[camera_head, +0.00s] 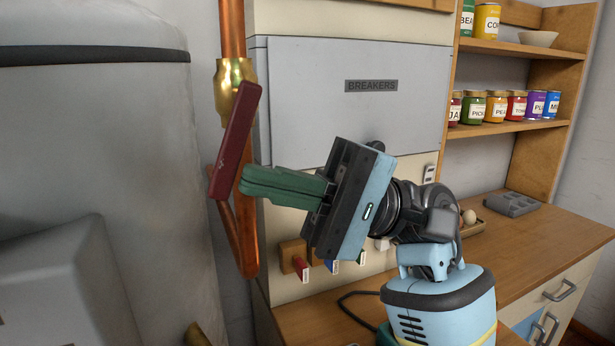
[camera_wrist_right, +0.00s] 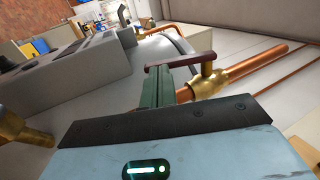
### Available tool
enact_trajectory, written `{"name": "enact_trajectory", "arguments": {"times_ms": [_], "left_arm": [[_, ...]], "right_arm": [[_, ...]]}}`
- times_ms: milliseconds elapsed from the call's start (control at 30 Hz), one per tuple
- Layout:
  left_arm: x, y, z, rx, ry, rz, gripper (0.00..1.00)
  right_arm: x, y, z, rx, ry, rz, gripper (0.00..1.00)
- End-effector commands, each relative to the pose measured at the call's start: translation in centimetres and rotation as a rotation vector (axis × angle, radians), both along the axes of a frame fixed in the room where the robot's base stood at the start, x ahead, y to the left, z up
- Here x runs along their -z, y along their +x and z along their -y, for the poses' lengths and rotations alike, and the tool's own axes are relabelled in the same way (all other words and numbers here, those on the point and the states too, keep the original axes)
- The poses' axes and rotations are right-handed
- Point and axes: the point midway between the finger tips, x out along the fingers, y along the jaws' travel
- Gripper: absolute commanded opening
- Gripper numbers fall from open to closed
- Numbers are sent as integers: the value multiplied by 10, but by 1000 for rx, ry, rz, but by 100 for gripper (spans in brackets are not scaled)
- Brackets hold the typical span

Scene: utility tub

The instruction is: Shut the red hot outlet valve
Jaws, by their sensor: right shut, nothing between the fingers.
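The red lever handle (camera_head: 235,140) of the hot outlet valve is a long flat bar. It slants slightly, roughly along the copper pipe, from the brass valve body (camera_head: 235,85) downward. In the right wrist view the red handle (camera_wrist_right: 180,60) reaches left from the brass body (camera_wrist_right: 209,82). My right gripper (camera_head: 246,183) is shut and empty, its green fingers pointing left at the handle's lower part. In the wrist view the fingertips (camera_wrist_right: 166,72) are right beside the handle; I cannot tell whether they touch. My left gripper is not in view.
The grey tank (camera_head: 110,140) stands left of the copper pipe (camera_head: 231,30). The breakers panel (camera_head: 350,105) is behind my right gripper. Small coloured-handled items hang below it, including a red one (camera_head: 301,268). A wooden counter (camera_head: 540,240) and shelves with jars are at right.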

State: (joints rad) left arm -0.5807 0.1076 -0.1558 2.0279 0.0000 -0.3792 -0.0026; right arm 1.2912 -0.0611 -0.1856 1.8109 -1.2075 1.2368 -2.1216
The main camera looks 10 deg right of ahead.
Motion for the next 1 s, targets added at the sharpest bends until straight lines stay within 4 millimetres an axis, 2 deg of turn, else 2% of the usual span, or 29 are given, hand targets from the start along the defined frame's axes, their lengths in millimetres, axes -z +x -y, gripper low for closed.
{"name": "enact_trajectory", "arguments": {"times_ms": [567,833,1000], "left_arm": [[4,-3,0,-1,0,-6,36],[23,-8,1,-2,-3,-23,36],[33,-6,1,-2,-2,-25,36]], "right_arm": [[1,-1,-5,0,17,-8,0],[6,-4,-14,-3,138,-50,0],[4,-6,-19,0,130,-44,0]]}}
